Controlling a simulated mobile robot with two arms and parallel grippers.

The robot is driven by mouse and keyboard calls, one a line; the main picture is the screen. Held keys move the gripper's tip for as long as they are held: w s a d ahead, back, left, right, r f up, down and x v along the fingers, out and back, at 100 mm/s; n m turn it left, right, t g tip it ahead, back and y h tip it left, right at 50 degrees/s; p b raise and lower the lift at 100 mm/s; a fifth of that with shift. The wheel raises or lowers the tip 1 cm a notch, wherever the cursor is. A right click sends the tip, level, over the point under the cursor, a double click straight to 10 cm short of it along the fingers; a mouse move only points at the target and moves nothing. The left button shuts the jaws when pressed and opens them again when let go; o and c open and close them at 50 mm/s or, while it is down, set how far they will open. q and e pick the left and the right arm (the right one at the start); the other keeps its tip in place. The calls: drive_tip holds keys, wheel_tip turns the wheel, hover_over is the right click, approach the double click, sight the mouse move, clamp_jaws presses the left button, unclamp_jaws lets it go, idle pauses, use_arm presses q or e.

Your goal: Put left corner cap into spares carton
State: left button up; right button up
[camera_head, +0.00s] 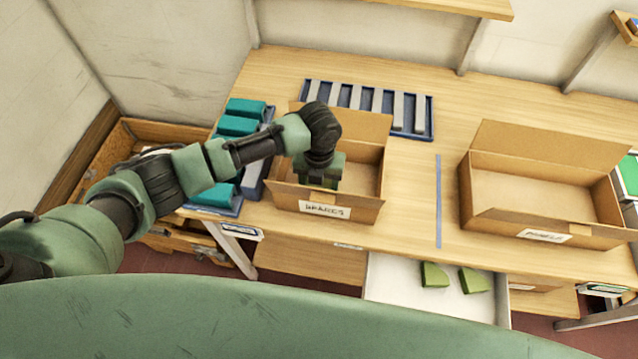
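The spares carton (350,208) stands open on the bench, with a label reading SPARES on its front. My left arm comes in from the left, and my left gripper (320,178) points down into this carton near its front wall. Its fingertips are hidden, so I cannot see whether they hold anything. Two olive-green corner caps, a left one (434,275) and a right one (474,280), lie apart in the open white drawer (400,300) below the bench edge. My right gripper is not in view.
A second open carton (590,233) stands at the right. A blue tray with grey strips (380,103) lies behind the spares carton. Teal blocks (240,125) sit at the left. A blue line (438,200) marks the clear bench between the cartons.

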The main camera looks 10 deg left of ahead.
use_arm(q)
drive_tip(key=o, duration=1.3)
drive_tip(key=shift+r, duration=0.55)
wheel_tip(320, 180, up, 11)
drive_tip(key=b, duration=0.2)
